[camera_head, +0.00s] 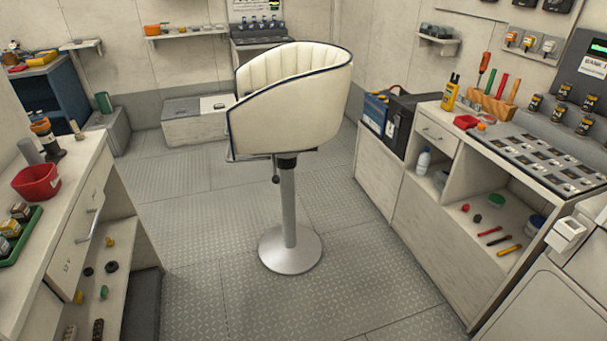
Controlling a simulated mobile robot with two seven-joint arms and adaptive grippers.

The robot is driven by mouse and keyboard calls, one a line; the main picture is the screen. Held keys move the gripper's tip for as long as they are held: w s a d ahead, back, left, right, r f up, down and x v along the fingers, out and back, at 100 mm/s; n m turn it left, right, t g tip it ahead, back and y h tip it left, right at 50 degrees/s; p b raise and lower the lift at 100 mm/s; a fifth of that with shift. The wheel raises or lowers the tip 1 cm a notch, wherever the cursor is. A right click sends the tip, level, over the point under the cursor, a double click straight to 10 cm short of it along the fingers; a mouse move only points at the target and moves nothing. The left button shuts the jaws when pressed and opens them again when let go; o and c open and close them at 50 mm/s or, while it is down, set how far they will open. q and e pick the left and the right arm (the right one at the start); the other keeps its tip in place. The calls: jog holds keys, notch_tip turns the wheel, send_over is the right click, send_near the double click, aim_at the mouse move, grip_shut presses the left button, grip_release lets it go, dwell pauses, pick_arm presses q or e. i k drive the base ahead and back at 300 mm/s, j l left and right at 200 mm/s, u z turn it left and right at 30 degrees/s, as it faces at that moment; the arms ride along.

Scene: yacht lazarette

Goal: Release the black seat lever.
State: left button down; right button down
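The black seat lever (276,179) shows as a small dark knob just left of the post top, under the seat. How the lever joins the post is too small to tell. Neither of my grippers is in view, and nothing touches the lever.
A workbench (445,130) with tools and open shelves stands at the right. A low locker (195,122) lies behind. Bare metal floor (340,285) surrounds the seat base.

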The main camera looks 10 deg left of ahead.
aim_at(276, 180)
jog(key=i+l, duration=0.7)
jog(key=l, duration=0.05)
